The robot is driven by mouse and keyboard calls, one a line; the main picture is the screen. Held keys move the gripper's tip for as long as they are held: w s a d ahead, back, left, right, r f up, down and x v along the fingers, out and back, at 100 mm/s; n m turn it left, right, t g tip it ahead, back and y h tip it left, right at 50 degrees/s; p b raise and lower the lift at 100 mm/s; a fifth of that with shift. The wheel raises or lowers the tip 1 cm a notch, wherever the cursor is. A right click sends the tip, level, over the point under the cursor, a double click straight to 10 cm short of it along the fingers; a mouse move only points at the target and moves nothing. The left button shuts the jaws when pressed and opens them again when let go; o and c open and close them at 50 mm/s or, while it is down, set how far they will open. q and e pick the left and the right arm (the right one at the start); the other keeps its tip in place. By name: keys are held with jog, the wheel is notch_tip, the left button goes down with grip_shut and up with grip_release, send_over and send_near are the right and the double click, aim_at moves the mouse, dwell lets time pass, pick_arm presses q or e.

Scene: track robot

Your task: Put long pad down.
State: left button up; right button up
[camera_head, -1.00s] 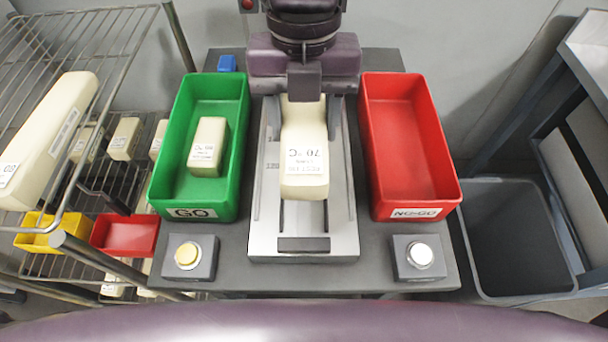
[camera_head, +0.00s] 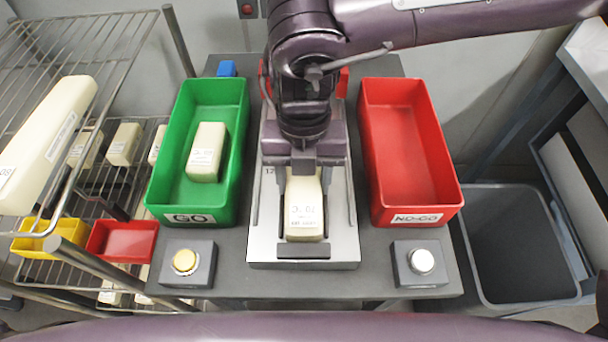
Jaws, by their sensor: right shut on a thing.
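The long pad (camera_head: 305,218) is a cream block with a printed label that reads about "70 °C". It lies lengthwise over the grey metal plate fixture (camera_head: 262,222) in the middle of the table. My right gripper (camera_head: 304,178) comes down from above and is shut on the pad, one finger on each side. The gripper and wrist hide the far part of the pad. The pad is low, between the fixture's rails; I cannot tell whether its underside touches the plate. My left gripper is not in view.
A green GO bin (camera_head: 161,180) holding a short cream block (camera_head: 206,152) stands left of the fixture. An empty red NO-GO bin (camera_head: 452,190) stands right. A wire rack (camera_head: 62,232) is at far left.

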jog(key=o, duration=1.4)
jog(key=shift+f, duration=0.1)
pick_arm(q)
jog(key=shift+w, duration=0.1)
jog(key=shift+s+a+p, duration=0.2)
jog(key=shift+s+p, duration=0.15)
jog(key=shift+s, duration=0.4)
pick_arm(e)
jog(key=r, duration=0.4)
jog(key=w+r, duration=0.1)
jog(key=r, duration=0.3)
jog(key=w+r, duration=0.1)
jog(key=r, duration=0.3)
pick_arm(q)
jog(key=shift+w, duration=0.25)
